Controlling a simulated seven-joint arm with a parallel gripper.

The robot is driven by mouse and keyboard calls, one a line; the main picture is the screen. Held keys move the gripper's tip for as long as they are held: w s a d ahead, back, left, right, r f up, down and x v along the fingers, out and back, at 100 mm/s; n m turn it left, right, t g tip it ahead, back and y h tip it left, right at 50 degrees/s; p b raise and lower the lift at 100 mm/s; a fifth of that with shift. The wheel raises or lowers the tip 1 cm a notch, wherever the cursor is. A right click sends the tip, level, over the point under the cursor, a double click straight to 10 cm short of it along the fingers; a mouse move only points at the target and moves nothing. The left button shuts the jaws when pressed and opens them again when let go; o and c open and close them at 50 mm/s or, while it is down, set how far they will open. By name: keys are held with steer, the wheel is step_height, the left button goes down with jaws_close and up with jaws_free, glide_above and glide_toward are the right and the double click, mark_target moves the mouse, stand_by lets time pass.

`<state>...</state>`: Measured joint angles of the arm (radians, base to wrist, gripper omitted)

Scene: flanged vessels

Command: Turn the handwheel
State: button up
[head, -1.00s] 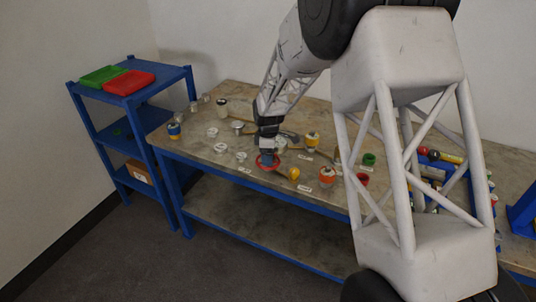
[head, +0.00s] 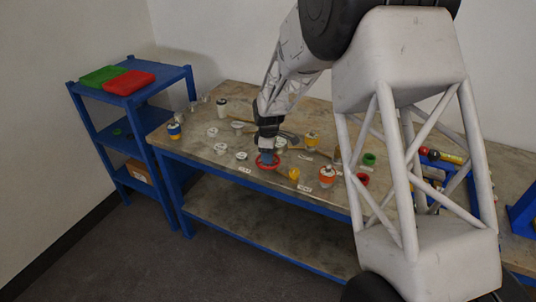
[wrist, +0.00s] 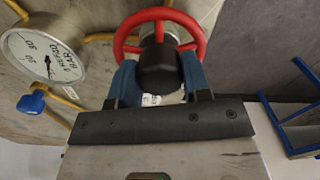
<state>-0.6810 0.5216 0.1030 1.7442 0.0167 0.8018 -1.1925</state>
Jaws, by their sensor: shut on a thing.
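The red handwheel (wrist: 188,21) is at the top middle of the wrist view, with a dark round hub (wrist: 158,68) in front of it. In the head view the handwheel (head: 267,166) sits near the front edge of the workbench. My gripper (wrist: 158,80) has its two blue fingers on either side of the hub, shut on the handwheel. In the head view my gripper (head: 267,154) reaches down onto the wheel from above. The fingers and hub hide the near part of the rim.
A pressure gauge (wrist: 43,52) and a blue valve handle (wrist: 32,102) are left of the wheel in the wrist view. On the workbench (head: 190,152), a yellow part (head: 293,174) and an orange-banded vessel (head: 327,177) stand close on the right. A blue shelf (head: 127,95) is at the left.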

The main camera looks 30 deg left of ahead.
steer(key=m, duration=0.5)
steer(key=shift+r, duration=0.1)
steer(key=m, duration=0.6)
stand_by(0.4)
steer(key=o, duration=0.9)
steer(key=shift+d+r, duration=0.1)
steer(key=shift+r, duration=3.75)
steer(key=shift+w+d, duration=0.1)
